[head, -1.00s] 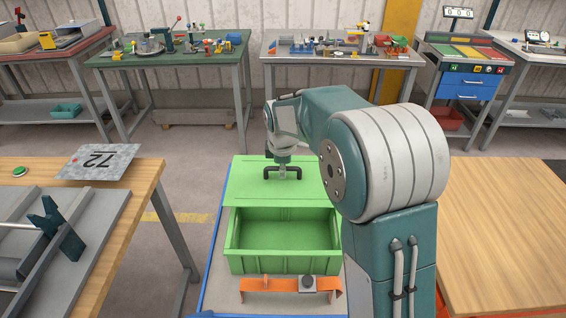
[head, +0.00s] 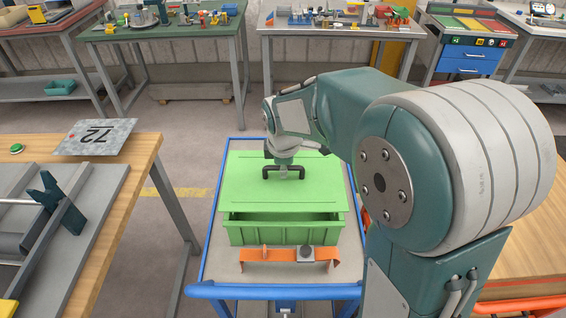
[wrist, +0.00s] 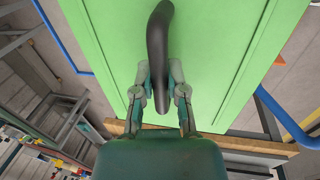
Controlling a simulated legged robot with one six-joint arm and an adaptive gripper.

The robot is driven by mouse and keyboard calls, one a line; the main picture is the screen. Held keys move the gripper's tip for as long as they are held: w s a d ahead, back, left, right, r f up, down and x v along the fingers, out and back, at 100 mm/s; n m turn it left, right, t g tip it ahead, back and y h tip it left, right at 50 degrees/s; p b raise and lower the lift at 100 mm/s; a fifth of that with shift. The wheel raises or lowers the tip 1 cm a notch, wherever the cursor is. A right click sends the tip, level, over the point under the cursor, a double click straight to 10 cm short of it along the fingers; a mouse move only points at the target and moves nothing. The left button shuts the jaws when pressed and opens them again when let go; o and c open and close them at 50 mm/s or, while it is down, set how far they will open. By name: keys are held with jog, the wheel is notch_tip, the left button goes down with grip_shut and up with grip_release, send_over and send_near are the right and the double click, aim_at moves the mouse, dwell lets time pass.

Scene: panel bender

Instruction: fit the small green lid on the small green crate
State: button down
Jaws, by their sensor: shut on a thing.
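The small green lid (head: 240,192) is a flat panel with a black handle (head: 284,175) at its middle. My gripper (head: 283,168) is shut on that handle from above; in the wrist view my gripper's fingers (wrist: 160,88) close on the dark handle (wrist: 158,40). The small green crate (head: 285,234) stands on a blue-framed cart. The lid lies over most of the crate, and a dark strip of the opening shows along the near side. Whether the lid touches the rim, and the crate's far side, I cannot tell.
An orange bracket with a dark knob (head: 305,253) sits on the cart (head: 230,268) just in front of the crate. My arm hides much of the right side.

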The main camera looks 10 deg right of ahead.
aim_at(284, 183)
jog(key=shift+f, duration=2.45)
jog(key=shift+f, duration=0.25)
jog(key=c, duration=0.6)
grip_release()
jog(key=r, duration=0.4)
jog(key=s+r, duration=0.1)
jog(key=r, duration=0.2)
jog(key=s+r, duration=0.1)
jog(key=r, duration=0.3)
jog(key=shift+s+a+r, duration=0.1)
jog(key=shift+a+r, duration=0.2)
jog(key=shift+r, duration=0.05)
jog(key=s+d+r+m+t, duration=0.1)
jog(key=s+d+r+m, duration=0.1)
jog(key=s+m, duration=0.6)
jog(key=s+d+r+m+t, duration=0.2)
jog(key=s+m, duration=0.5)
jog(key=s, duration=0.4)
jog(key=shift+s+d+r+m, duration=0.25)
jog(key=shift+d+r+m, duration=0.15)
jog(key=shift+d, duration=0.35)
